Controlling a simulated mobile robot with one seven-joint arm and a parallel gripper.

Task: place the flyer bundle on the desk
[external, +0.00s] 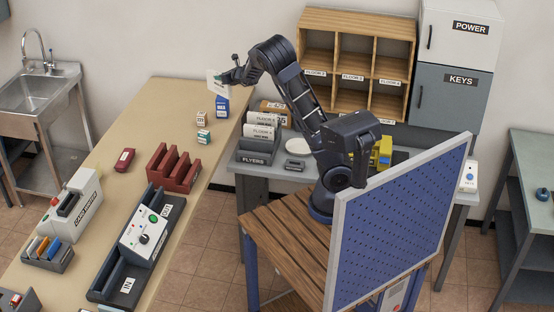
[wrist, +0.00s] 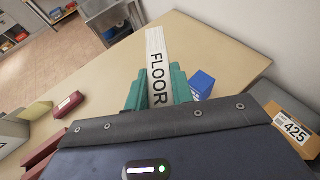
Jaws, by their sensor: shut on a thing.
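My gripper (external: 230,77) is shut on a white flyer bundle (external: 216,85) above the far end of the long tan desk (external: 160,100). In the wrist view the bundle (wrist: 156,42) stands out between the green fingertips (wrist: 157,92), with "FLOOR" on its label. The rest of the label is hidden by the jaws. The desk top (wrist: 105,75) lies beneath it. A gap between bundle and desk is hard to judge in the wrist view, but the external view shows the bundle raised.
A blue box (external: 222,107) stands close below the bundle, with small boxes (external: 202,118) nearby. A red rack (external: 172,168) and stapler-like red item (external: 124,160) are nearer. The flyers rack (external: 257,151) stands on the grey table. The desk's far left part is clear.

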